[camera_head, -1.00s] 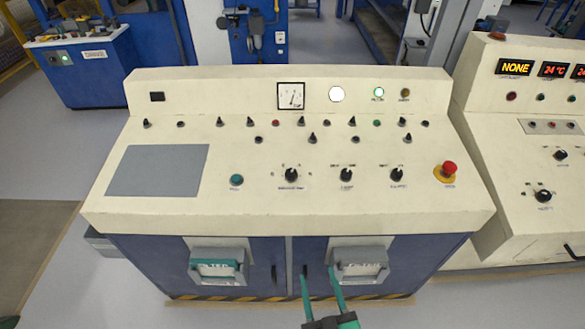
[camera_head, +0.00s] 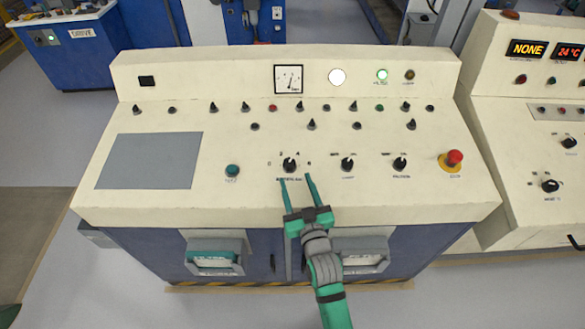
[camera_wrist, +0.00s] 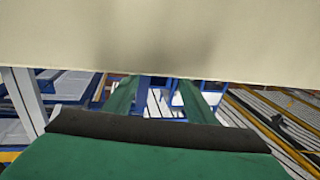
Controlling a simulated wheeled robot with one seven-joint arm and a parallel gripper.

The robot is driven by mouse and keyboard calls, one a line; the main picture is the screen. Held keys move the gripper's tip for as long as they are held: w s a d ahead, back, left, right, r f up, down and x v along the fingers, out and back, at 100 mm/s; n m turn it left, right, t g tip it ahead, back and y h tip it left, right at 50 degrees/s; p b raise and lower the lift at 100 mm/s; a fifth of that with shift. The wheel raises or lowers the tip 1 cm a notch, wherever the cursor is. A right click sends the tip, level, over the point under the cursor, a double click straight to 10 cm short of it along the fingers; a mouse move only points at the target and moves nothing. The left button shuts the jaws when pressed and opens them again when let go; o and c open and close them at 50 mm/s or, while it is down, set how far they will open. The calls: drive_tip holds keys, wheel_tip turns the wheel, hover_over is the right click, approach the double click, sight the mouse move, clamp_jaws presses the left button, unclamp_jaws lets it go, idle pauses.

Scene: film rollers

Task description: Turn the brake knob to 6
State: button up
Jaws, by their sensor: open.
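The brake knob (camera_head: 289,165) is a black knob on the sloped cream panel, with marks 0, 2, 4 and 6 around it. Its pointer looks roughly upward, but its exact setting is too small to read. My gripper (camera_head: 297,178) is open, its two green fingers pointing up the panel just below the knob. The fingertips look apart from the knob, with nothing between them. In the wrist view the green fingers (camera_wrist: 160,97) show below the cream panel (camera_wrist: 160,35), and the knob is not visible there.
Two similar black knobs (camera_head: 347,164) and (camera_head: 400,164) sit to the right, then a red emergency button (camera_head: 454,158). A green button (camera_head: 232,171) and a grey plate (camera_head: 150,161) lie to the left. Several small switches line the panel above.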

sight(291, 169)
drive_tip(key=x, duration=0.2)
drive_tip(key=shift+w+a, duration=0.3)
drive_tip(key=shift+a, duration=0.05)
drive_tip(key=shift+x, duration=1.8)
drive_tip(key=shift+d, duration=0.3)
drive_tip(key=shift+c, duration=0.4)
drive_tip(key=shift+a, duration=0.1)
drive_tip(key=c, duration=1)
